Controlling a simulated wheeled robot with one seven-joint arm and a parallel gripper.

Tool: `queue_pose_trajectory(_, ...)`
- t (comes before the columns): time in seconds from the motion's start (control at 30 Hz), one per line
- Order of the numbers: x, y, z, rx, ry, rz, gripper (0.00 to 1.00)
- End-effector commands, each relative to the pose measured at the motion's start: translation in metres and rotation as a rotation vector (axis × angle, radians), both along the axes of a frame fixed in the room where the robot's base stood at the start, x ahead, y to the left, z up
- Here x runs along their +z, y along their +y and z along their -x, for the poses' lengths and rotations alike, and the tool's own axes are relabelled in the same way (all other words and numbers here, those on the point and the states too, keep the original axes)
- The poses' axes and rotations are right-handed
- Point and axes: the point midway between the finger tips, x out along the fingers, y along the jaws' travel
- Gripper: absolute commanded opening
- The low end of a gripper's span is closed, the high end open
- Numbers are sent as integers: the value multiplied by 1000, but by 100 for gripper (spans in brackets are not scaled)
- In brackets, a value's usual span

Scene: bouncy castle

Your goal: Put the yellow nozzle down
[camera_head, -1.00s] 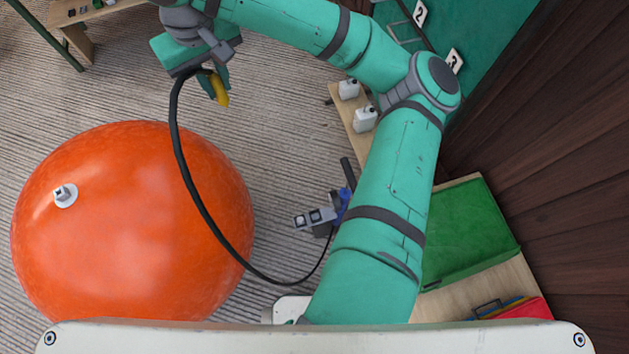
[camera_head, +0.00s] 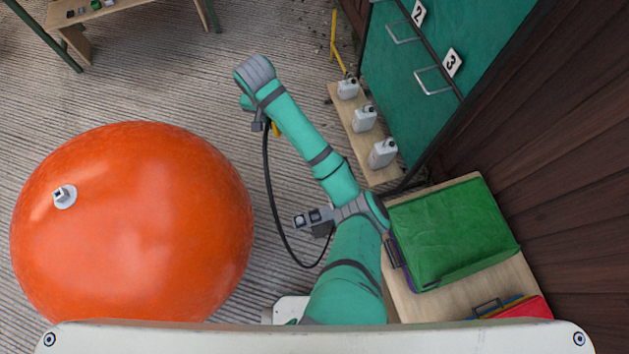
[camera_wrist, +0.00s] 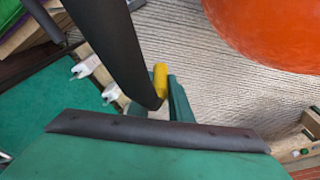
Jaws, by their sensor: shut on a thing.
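The yellow nozzle (camera_wrist: 160,80) is at the end of a black hose and sits between the fingers of my gripper (camera_wrist: 165,108), which is shut on it in the wrist view. In the head view only a sliver of the yellow nozzle (camera_head: 276,129) shows beside my arm, with the black hose (camera_head: 271,190) hanging from it and curving down to a grey and black device (camera_head: 314,219) near my arm's base. My gripper is mostly hidden behind my arm in the head view. The nozzle is held off the ground, right of the orange balloon-like ball (camera_head: 130,220) and apart from it.
A grey-white valve (camera_head: 64,196) is on the ball. White bottles (camera_head: 364,118) stand on a narrow wooden shelf (camera_head: 376,172) at right. A green case (camera_head: 455,235) lies on a wooden bench (camera_head: 425,306). A table (camera_head: 75,27) stands far left. The striped floor between is clear.

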Motion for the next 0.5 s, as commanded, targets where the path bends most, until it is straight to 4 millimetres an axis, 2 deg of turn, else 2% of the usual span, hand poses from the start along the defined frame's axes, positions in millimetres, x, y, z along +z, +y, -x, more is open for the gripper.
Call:
queue_pose_trajectory(0.03,-4,4,2,-3,0,-8,0)
queue_pose_trajectory(0.37,-33,-6,13,-45,4,-2,0)
queue_pose_trajectory(0.5,-55,-12,22,-77,4,-1,0)
